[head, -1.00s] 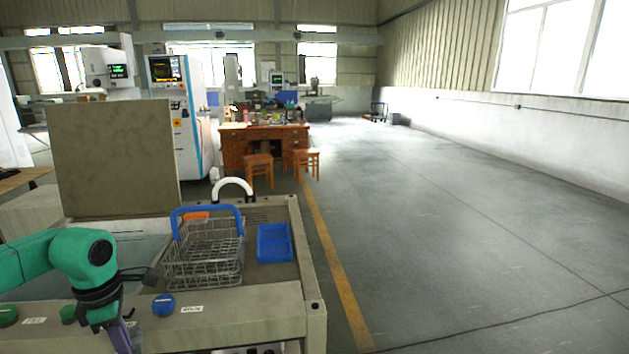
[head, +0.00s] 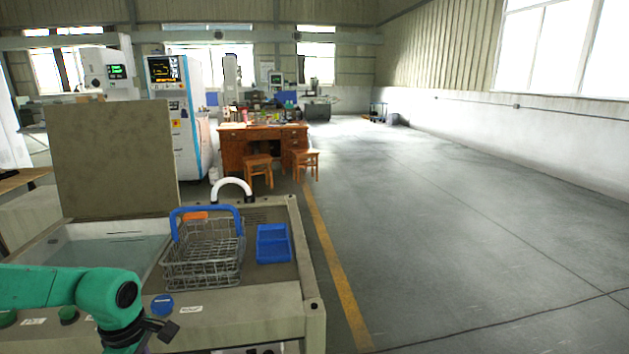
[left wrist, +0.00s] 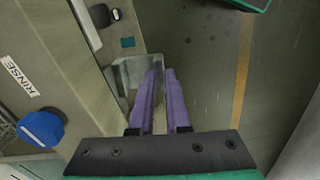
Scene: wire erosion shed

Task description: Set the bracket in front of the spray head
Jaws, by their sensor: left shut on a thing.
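My left gripper (left wrist: 161,76) has two purple fingers, close together in the left wrist view. They are shut on a pale grey piece at their tips, which I take to be the bracket (left wrist: 158,67); its shape is mostly hidden. In the head view my left arm reaches down before the wash station's front panel, and the fingers are nearly all below the picture. A white curved pipe (head: 232,183) rises behind the wire basket; I cannot make out a separate spray head. My right gripper is not in view.
The floor (head: 450,220) to the right is open.

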